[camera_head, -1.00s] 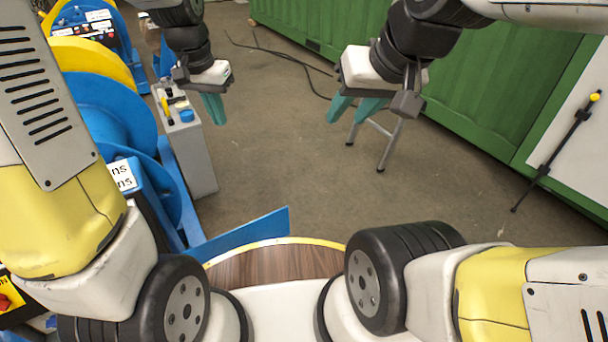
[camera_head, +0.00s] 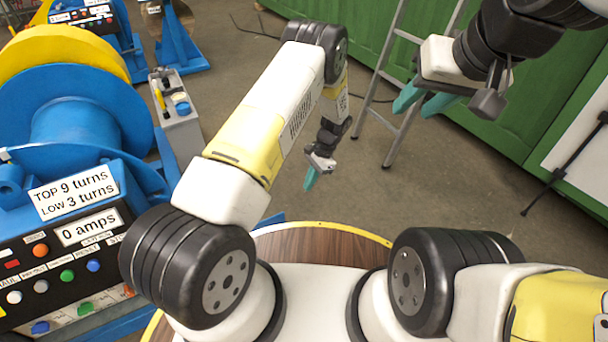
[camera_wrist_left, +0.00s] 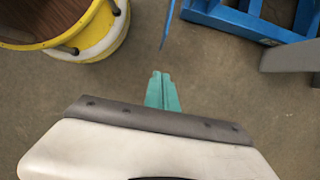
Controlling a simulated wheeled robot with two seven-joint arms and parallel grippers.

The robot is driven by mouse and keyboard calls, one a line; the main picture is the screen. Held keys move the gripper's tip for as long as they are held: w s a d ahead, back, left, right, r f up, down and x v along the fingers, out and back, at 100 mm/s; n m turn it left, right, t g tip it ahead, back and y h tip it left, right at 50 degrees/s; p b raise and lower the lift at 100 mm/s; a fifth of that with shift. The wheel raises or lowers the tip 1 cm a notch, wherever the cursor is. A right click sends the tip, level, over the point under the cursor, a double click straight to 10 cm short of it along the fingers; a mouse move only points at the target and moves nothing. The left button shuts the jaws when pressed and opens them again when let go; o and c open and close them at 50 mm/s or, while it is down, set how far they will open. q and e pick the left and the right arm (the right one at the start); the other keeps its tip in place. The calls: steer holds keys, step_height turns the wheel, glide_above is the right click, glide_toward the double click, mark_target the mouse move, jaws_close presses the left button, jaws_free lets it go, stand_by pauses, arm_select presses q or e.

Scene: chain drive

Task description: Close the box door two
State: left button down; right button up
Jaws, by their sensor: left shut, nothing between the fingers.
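No box door that I can pick out with certainty shows in either view. My left gripper (camera_head: 311,179) hangs low over the floor in the middle of the head view, its teal fingers together and empty. In the left wrist view its closed fingertips (camera_wrist_left: 161,90) point over bare floor and touch nothing. My right gripper (camera_head: 424,101) is raised at the upper right, with its teal fingers apart and nothing seen between them. It is in front of a green container wall (camera_head: 545,110).
Blue machinery with a drum (camera_head: 75,115) and a control panel (camera_head: 65,265) fills the left side. A grey box (camera_head: 181,130) with a blue knob stands behind it. A metal ladder (camera_head: 398,90) leans near the green wall. A blue frame (camera_wrist_left: 240,22) shows in the wrist view. Middle floor is clear.

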arm_select(q)
steer(key=s+a+f, duration=0.4)
steer(key=a+f, duration=0.2)
steer(key=f, duration=0.3)
steer(key=shift+s+a, duration=0.15)
steer(key=shift+a, duration=0.05)
steer(key=shift+f, duration=0.1)
